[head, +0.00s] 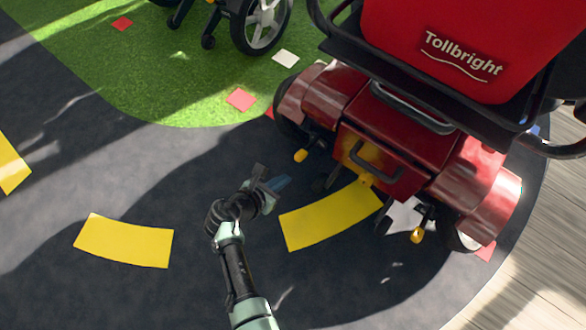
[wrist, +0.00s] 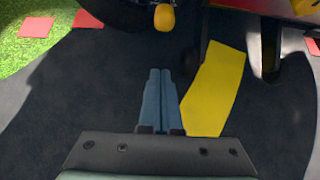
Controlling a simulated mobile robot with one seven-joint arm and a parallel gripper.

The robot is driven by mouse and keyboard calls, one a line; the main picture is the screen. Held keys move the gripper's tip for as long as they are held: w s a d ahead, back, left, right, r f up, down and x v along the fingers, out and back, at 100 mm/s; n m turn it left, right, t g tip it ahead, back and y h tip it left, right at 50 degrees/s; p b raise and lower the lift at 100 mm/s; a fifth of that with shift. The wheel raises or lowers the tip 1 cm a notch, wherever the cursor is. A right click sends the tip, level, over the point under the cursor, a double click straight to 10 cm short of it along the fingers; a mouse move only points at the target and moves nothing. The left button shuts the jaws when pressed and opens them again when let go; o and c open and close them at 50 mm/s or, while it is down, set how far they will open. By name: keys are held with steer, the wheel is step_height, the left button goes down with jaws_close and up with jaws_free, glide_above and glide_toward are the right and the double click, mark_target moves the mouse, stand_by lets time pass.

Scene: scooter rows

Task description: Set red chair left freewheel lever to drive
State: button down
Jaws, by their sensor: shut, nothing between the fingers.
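The red chair (head: 395,130), marked Tollbright on its seat back, stands at the upper right in the head view with its rear side toward me. A lever with an orange-yellow tip (head: 300,155) sticks out low at its left side; this tip also shows at the top of the wrist view (wrist: 164,17). A similar lever tip (head: 417,235) is low at the right side. I cannot tell either lever's setting. My gripper (head: 283,182) is shut and empty, low over the dark floor and apart from the left lever. Its blue fingers (wrist: 160,75) point toward that tip.
Yellow floor strips (head: 125,240) lie on the dark floor, one beside my gripper (head: 325,220). Another chair's wheel (head: 265,22) is at the top, on green turf (head: 180,80). Wooden decking (head: 550,230) is at the right.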

mark_target(301, 155)
steer(key=b+x, duration=0.3)
steer(key=x, duration=0.2)
steer(key=shift+w+d+r+b, duration=0.15)
steer(key=shift+r+b, duration=0.05)
steer(key=shift+r, duration=0.85)
steer(key=shift+w+d+r+b, duration=0.1)
steer(key=shift+w+r+b, duration=0.05)
steer(key=shift+r, duration=0.95)
